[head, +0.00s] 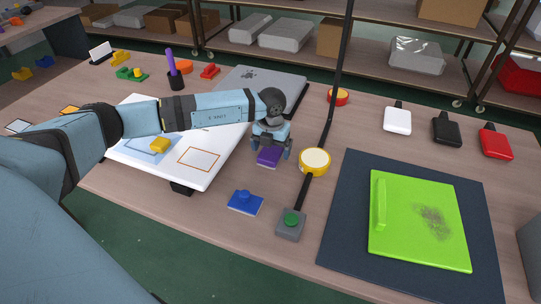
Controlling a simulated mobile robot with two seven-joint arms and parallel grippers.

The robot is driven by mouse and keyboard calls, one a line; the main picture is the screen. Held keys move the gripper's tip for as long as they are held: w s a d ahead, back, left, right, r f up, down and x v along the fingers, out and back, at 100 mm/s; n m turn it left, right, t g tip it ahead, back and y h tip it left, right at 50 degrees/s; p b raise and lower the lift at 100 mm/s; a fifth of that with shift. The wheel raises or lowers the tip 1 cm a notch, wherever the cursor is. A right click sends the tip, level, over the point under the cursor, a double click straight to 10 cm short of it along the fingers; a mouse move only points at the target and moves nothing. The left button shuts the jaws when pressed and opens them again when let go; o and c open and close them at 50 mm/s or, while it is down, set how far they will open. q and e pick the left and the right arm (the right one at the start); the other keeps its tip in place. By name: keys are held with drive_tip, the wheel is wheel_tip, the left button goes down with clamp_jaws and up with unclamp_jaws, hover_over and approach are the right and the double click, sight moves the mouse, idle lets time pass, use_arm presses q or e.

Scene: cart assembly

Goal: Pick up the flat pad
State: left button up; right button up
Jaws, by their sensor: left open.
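My left gripper (272,151) points down over the table near the middle of the head view, with its fingers apart. A small purple flat piece (268,158) lies just below and between the fingers; the gripper partly hides its top, and I cannot tell whether they touch it. A flat blue pad with a round knob (245,203) lies on the table in front of the gripper, apart from it. I cannot tell for sure which of these is the flat pad. My right gripper is not in view.
A white board (205,171) with a yellow block (159,145) lies under my left arm. A yellow-rimmed round button (314,161), a grey box with a green button (291,224) and a dark post (336,95) stand close right. A green board (415,240) lies on a dark mat (343,228).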

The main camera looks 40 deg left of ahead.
sight(271, 150)
use_arm(q)
drive_tip(key=shift+f, duration=0.7)
drive_tip(key=shift+c, duration=0.4)
drive_tip(key=c, duration=0.9)
drive_tip(key=shift+c, duration=0.2)
drive_tip(key=shift+r, duration=0.1)
wheel_tip(271, 150, up, 20)
drive_tip(key=shift+p, duration=0.45)
